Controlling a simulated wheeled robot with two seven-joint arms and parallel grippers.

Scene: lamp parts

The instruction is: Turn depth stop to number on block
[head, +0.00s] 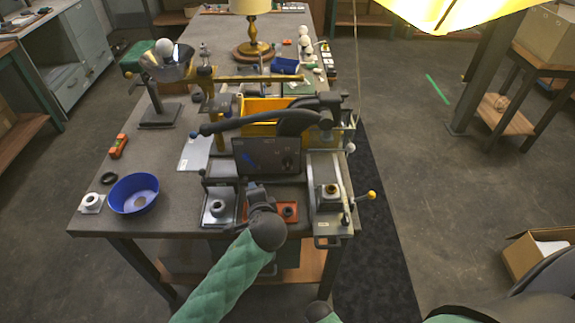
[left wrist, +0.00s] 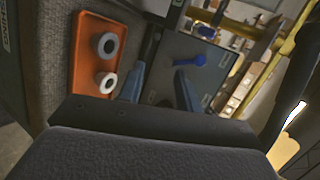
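A dark upright panel (head: 268,155) stands on the front of the machine on the table, with a blue pointer (head: 248,158) and a dark round knob (head: 287,162) on its face. The left wrist view shows a dark panel with a blue knob or lever (left wrist: 199,60). I cannot tell for certain which part is the depth stop, and no block number is readable. My left gripper (head: 258,190) is just in front of and below the panel. Its two fingers (left wrist: 157,88) are apart, with nothing visible between them. My right gripper is not in view.
An orange tray (head: 278,218) with ring parts lies beside my left gripper. A metal slide fixture (head: 326,190) stands at the right. A blue bowl (head: 134,194) sits at the left. A long dark lever (head: 250,122) crosses above the panel.

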